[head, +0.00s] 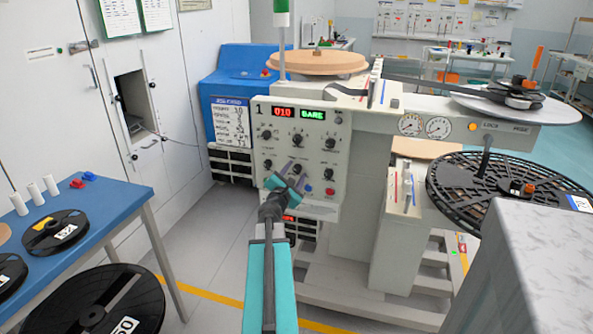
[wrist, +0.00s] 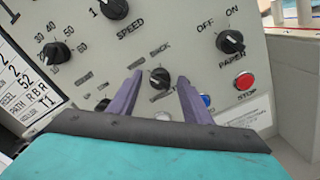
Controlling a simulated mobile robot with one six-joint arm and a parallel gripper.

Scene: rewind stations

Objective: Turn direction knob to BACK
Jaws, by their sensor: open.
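The direction knob, a small black knob (wrist: 160,78), sits on the beige panel below a label that appears to read BACK. Its other labels are blurred, and I cannot tell which way its pointer is set. My gripper (wrist: 161,82) has purple fingers, open, one on each side of the knob. I cannot tell whether they touch it or stop short of the panel. In the head view my gripper (head: 291,168) is at the lower middle of the control panel (head: 331,187), partly covering that area.
Nearby are the speed knob (wrist: 115,8), the paper OFF/ON knob (wrist: 231,42), a red STOP button (wrist: 244,81) and a blue button (wrist: 207,101) by the right finger. A dark knob (wrist: 103,105) is beside the left finger. A blue table (head: 108,203) with reels stands left.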

